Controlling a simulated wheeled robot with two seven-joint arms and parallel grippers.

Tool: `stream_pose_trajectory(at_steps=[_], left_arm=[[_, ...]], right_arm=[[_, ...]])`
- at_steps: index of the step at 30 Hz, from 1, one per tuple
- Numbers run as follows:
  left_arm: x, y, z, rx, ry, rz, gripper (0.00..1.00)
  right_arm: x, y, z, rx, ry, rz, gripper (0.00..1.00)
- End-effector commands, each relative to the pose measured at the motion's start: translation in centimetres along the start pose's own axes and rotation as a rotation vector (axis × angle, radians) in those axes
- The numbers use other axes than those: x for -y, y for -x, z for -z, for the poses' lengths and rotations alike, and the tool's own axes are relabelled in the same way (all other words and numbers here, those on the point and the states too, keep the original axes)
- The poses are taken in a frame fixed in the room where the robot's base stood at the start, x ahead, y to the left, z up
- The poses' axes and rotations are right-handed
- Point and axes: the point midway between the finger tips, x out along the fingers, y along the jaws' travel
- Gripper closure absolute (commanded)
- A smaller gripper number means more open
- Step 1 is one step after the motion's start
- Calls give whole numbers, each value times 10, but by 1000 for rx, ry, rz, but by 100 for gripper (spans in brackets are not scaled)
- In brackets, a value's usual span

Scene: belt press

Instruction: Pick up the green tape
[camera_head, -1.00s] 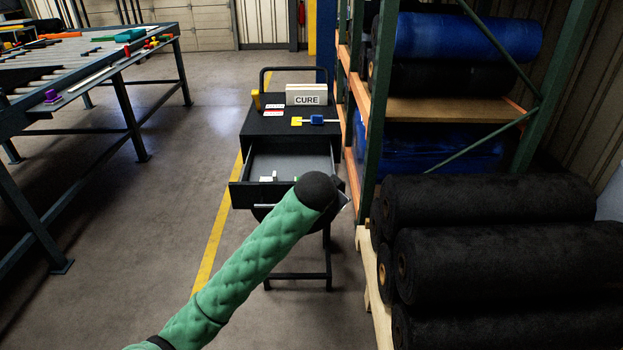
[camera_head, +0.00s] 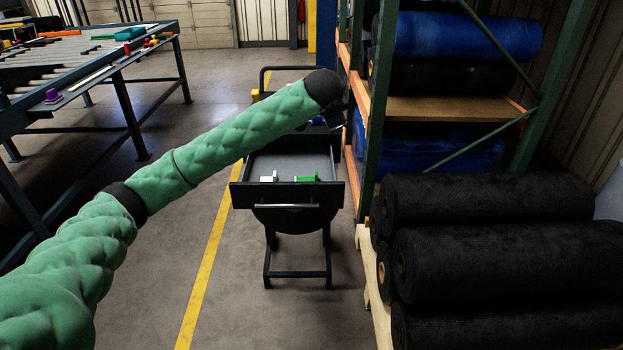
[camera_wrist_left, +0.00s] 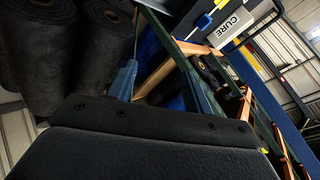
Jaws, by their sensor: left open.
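The green tape (camera_head: 306,178) lies toward the front right inside the open drawer of a black cart (camera_head: 288,196). A small white item (camera_head: 269,177) lies to its left in the drawer. My left arm reaches across from the left, and its wrist is above and behind the drawer, covering most of the cart top. In the head view the left fingers are mostly hidden behind the wrist. In the left wrist view the left gripper (camera_wrist_left: 163,82) shows two blue fingers spread apart with nothing between them. The tape does not show there. My right gripper is not in view.
A rack (camera_head: 370,110) with blue and black rolls stands close to the cart's right side. Black rolls (camera_head: 490,200) are stacked at the front right. A roller table (camera_head: 75,70) stands at the left. The white CURE box (camera_wrist_left: 235,22) shows in the wrist view.

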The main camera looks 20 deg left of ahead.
Motion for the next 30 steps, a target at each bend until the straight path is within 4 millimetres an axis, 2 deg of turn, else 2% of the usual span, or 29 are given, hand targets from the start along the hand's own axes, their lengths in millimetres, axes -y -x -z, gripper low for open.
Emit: stream_pose_trajectory(at_steps=[3,8,12,18,22,30], left_arm=[[10,-7,-14,59,-31,-37,49],[6,-27,-48,161,-76,-139,49],[-17,-51,-85,250,-109,-260,49],[-53,-72,-122,335,-149,-434,49],[-70,-77,-133,361,-171,-531,49],[-86,-71,-142,364,-209,-687,49]], right_arm=[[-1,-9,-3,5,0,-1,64],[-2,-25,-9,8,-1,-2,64],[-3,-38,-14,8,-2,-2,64],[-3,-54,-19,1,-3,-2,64],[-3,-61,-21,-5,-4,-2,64],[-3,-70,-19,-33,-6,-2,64]])
